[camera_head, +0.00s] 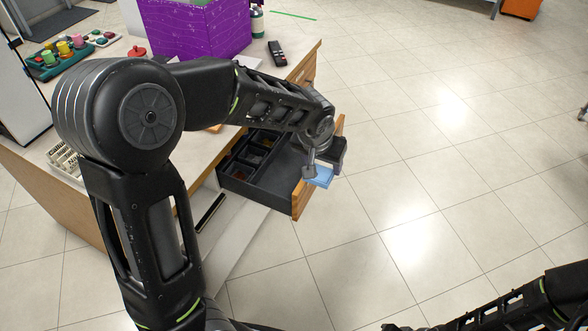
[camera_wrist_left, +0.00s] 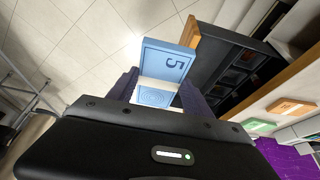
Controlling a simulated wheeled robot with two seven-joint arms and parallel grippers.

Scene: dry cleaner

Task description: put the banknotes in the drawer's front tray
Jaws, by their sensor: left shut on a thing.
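My left gripper (camera_head: 322,170) is shut on a blue bundle of banknotes (camera_head: 320,178), marked 5 in the left wrist view (camera_wrist_left: 167,62). In the head view the bundle appears just past the drawer's wooden front panel (camera_head: 301,196), at about its rim. The drawer (camera_head: 232,186) is pulled out of the counter; it also shows in the left wrist view (camera_wrist_left: 207,66). Its dark front tray (camera_head: 284,170) lies behind the front panel and looks empty where it shows. Smaller compartments sit farther in. My right arm enters at the lower right; its gripper is barely visible at the bottom edge.
The counter carries a purple box (camera_head: 200,28), a black remote (camera_head: 277,53), a green bottle (camera_head: 257,20) and a teal tray of spools (camera_head: 45,68). Orange (camera_wrist_left: 292,107) and green (camera_wrist_left: 257,126) note bundles lie near the box. The tiled floor right of the drawer is clear.

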